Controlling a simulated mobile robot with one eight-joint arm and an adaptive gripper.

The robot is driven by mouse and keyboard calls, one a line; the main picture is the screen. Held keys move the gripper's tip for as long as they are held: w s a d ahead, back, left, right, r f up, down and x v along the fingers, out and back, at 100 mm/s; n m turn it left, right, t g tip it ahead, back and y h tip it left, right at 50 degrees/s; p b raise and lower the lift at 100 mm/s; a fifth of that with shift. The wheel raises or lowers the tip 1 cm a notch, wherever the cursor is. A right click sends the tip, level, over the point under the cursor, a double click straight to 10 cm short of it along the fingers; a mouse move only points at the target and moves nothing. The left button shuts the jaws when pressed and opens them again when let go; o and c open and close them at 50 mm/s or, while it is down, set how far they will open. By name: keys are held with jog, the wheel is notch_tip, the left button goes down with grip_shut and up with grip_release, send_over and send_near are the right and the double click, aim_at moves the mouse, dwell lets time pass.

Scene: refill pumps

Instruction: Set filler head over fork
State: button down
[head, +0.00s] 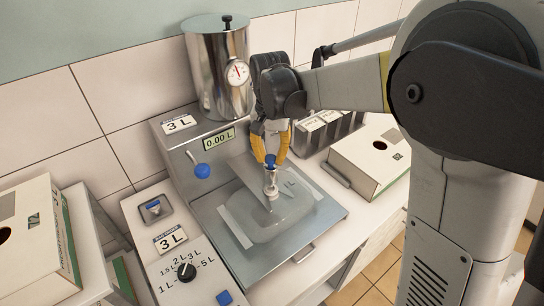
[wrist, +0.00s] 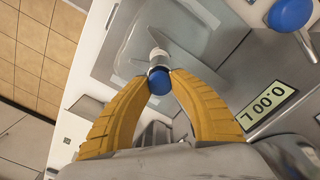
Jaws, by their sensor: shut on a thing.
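My gripper (head: 271,150) has its yellow fingers closed on a small blue-topped fitting (head: 270,162). The fitting also shows in the wrist view (wrist: 159,82), its blue end between the fingertips. Below the blue part is a pale, metallic neck, which points down toward a clear pouch (head: 262,222) on the grey tray. I cannot tell whether the neck is joined to the pouch. A blue-knobbed lever (head: 201,171) sticks out from the machine front, left of my gripper, and shows in the wrist view (wrist: 290,14). No fork can be clearly made out.
The machine has a 0.00 L display (head: 219,139) and a steel tank (head: 216,70) on top. A control panel with a dial (head: 186,271) stands at front left. White boxes (head: 372,155) flank the machine on both sides. The tray front (head: 317,244) is free.

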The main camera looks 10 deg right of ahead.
jog(key=shift+a, duration=0.1)
jog(key=c, duration=1.1)
grip_release()
jog(key=shift+a, duration=0.15)
jog(key=shift+o, duration=0.2)
notch_tip(320, 180, up, 12)
jog(key=s+d+f+n+t+b, duration=0.1)
jog(key=s+d+f+t+b, duration=0.1)
jog(key=s+f, duration=0.4)
jog(key=s+d+f+n+t+b, duration=0.1)
jog(key=s+d+f+t+b, duration=0.1)
jog(key=s+d+f+b, duration=0.3)
jog(key=s+d+f+n+t+b, duration=0.1)
jog(key=s+d+f+t+b, duration=0.2)
jog(key=s+f+b, duration=0.4)
notch_tip(320, 180, down, 2)
jog(key=shift+s+d+n, duration=0.3)
jog(key=shift+s+d, duration=0.05)
jog(key=shift+s, duration=0.5)
